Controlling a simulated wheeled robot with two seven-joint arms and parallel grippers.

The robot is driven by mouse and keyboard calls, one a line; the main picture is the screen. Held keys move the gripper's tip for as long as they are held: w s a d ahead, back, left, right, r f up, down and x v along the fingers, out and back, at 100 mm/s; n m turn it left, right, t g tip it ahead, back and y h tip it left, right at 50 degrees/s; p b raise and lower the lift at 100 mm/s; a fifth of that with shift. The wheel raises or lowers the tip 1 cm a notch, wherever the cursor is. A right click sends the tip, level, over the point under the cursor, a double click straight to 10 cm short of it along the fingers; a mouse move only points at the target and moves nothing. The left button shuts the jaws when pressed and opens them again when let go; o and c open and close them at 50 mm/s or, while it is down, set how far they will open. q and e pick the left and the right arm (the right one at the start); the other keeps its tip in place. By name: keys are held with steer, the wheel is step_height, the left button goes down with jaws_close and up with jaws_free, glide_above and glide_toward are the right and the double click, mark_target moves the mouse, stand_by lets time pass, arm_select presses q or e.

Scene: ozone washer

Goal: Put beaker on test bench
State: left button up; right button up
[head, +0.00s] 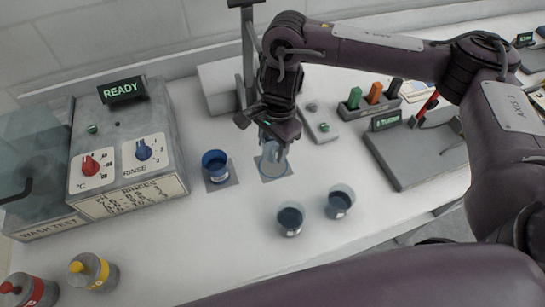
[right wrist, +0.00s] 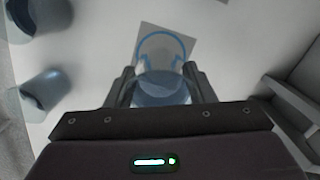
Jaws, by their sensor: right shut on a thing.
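A clear beaker (head: 270,158) is in my right gripper (head: 268,138) in the head view, over a grey square mat (head: 284,171) on the white bench (head: 240,235). The right wrist view also shows the beaker (right wrist: 162,88) between the two fingers of the right gripper (right wrist: 160,84), which are shut on it. The grey mat (right wrist: 188,42) shows beyond and under it. I cannot tell whether the beaker touches the mat. My left gripper is not in view.
A beaker with dark blue contents (head: 215,168) stands on another mat just left. Two more beakers (head: 290,218) (head: 340,203) stand in front. The washer (head: 120,150) is at left, a scale (head: 425,150) at right. Two capped bottles (head: 95,272) (head: 30,290) stand front left.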

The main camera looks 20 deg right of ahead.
mark_target(273, 166)
steer(key=shift+f, duration=2.75)
steer(key=shift+f, duration=0.1)
steer(key=shift+f+b, duration=0.1)
steer(key=shift+b, duration=0.25)
steer(key=o, duration=1.2)
steer(key=r, duration=0.7)
steer(key=d+r, duration=0.1)
steer(key=r, duration=0.2)
steer(key=shift+w+r, duration=0.3)
steer(key=shift+d+r, duration=0.15)
steer(key=shift+r, duration=0.75)
